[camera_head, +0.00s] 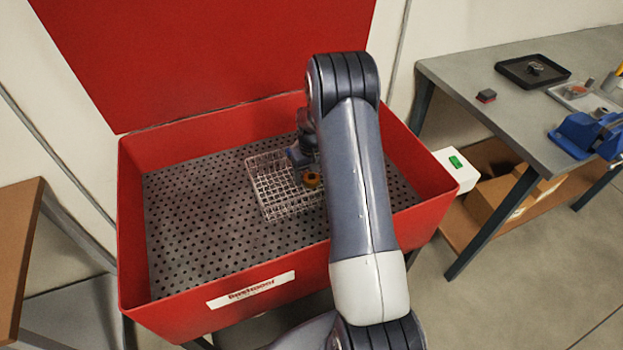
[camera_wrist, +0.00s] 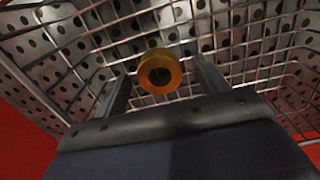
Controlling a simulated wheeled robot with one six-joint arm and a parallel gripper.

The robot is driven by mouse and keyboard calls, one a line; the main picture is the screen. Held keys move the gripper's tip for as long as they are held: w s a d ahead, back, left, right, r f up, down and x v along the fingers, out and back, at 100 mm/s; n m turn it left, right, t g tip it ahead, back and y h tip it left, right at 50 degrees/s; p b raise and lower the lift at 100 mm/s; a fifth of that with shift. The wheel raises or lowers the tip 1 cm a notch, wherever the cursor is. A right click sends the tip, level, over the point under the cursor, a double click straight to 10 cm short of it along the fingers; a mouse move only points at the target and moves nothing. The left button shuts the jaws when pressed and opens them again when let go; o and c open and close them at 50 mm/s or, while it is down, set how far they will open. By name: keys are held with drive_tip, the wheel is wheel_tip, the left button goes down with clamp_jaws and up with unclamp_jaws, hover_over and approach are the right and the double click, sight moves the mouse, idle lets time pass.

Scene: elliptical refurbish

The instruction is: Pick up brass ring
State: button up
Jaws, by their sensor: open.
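The brass ring (camera_head: 312,180) is a small golden ring in the wire basket (camera_head: 268,188), inside the red parts-washer tub. In the wrist view the brass ring (camera_wrist: 160,73) shows its dark hole and lies between the two fingers of my gripper (camera_wrist: 160,82). The fingers stand apart, one on each side of the ring, with a gap visible on both sides. In the head view my arm covers the right part of the basket and most of my gripper (camera_head: 306,172). Whether the fingertips reach down to the ring's level is hard to tell.
The red tub (camera_head: 130,225) has raised walls and a perforated metal floor (camera_head: 200,215), clear left of the basket. Its red lid (camera_head: 200,50) stands open behind. The basket's wire walls (camera_wrist: 75,60) surround my gripper. A grey workbench (camera_head: 480,75) with trays stands at the right.

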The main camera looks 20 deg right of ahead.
drive_tip(key=shift+c, duration=0.5)
drive_tip(key=c, duration=1.2)
drive_tip(key=shift+o, duration=0.2)
drive_tip(key=shift+r, duration=0.1)
